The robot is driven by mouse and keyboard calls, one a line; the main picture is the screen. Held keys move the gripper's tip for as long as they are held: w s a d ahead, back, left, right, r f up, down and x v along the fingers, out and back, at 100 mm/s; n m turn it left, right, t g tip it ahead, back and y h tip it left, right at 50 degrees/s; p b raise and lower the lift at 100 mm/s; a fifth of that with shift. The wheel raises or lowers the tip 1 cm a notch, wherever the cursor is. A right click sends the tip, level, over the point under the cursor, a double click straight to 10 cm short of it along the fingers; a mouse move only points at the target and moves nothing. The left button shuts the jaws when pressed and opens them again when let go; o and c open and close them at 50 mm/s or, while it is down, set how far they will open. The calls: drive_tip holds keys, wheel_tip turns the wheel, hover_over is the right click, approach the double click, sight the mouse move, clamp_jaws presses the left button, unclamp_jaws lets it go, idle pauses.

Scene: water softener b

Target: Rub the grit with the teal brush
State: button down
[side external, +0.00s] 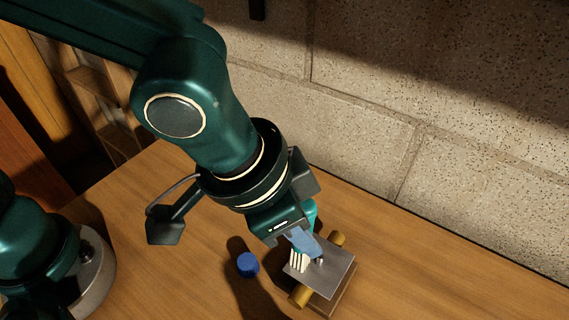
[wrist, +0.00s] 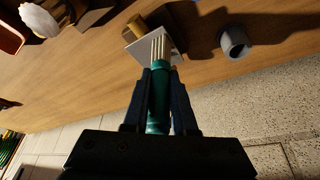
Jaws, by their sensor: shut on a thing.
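My gripper (side external: 300,240) is shut on the teal brush, pointing down over a metal plate (side external: 335,272). In the wrist view, the teal brush (wrist: 158,105) stands between the two fingers of my gripper (wrist: 159,80), with its pale bristles (wrist: 160,47) beyond the fingertips. The bristles (side external: 299,260) are at the plate's left part in the side view; I cannot tell whether they touch it. A small dark spot by the bristles on the plate may be grit, but it is too small to tell. The plate also shows in the wrist view (wrist: 134,46), partly behind the bristles.
The plate lies on a wooden block with yellow-brown cylinders (side external: 301,295) at two sides. A blue cylinder (side external: 248,264) stands left of it. The wrist view shows a grey cup-like object (wrist: 234,43) and a white object (wrist: 38,20). A stone wall (side external: 350,135) rises behind the table.

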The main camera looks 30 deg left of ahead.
drive_tip(key=shift+s, duration=0.85)
drive_tip(key=shift+s+r, duration=0.15)
wheel_tip(320, 180, up, 8)
drive_tip(key=w+a+n+y, duration=0.1)
drive_tip(key=w+a+n, duration=0.1)
drive_tip(key=a, duration=1.2)
drive_tip(key=w+a+f+n+y, duration=0.1)
drive_tip(key=w+a+n, duration=0.2)
drive_tip(key=a, duration=1.1)
drive_tip(key=shift+w+n+t+y, duration=0.3)
drive_tip(key=shift+w+n+t, duration=0.1)
drive_tip(key=shift+n, duration=0.7)
drive_tip(key=shift+d, duration=0.1)
